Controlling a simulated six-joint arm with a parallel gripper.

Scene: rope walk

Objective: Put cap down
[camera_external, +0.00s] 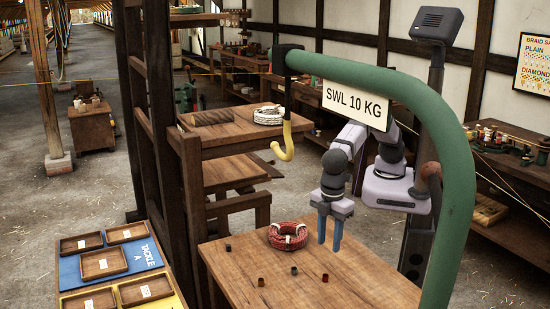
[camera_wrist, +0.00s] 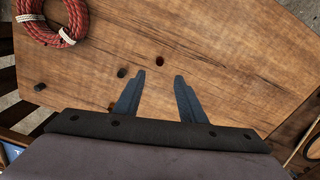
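My gripper (camera_external: 329,246) is above the wooden table (camera_external: 225,265), fingers pointing down. In the wrist view, the blue fingers of my gripper (camera_wrist: 160,75) stand apart with nothing held between them. Several small caps are on the table: a dark one (camera_external: 228,247) at the left, a reddish one (camera_external: 261,282) near the front, a dark one (camera_external: 294,270), and a reddish-brown one (camera_external: 325,277) below the fingers. In the wrist view, a dark reddish cap (camera_wrist: 159,61) shows just beyond the gap between the fingertips. A black cap (camera_wrist: 122,73) shows left of the fingertips.
A red rope coil (camera_external: 288,236) with white ties lies at the table's back. A yellow hook (camera_external: 285,145) hangs from a green curved pipe (camera_external: 455,180) carrying a sign. Trays on the tackle board (camera_external: 150,255) stand at the lower left. Bare tabletop surrounds the caps.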

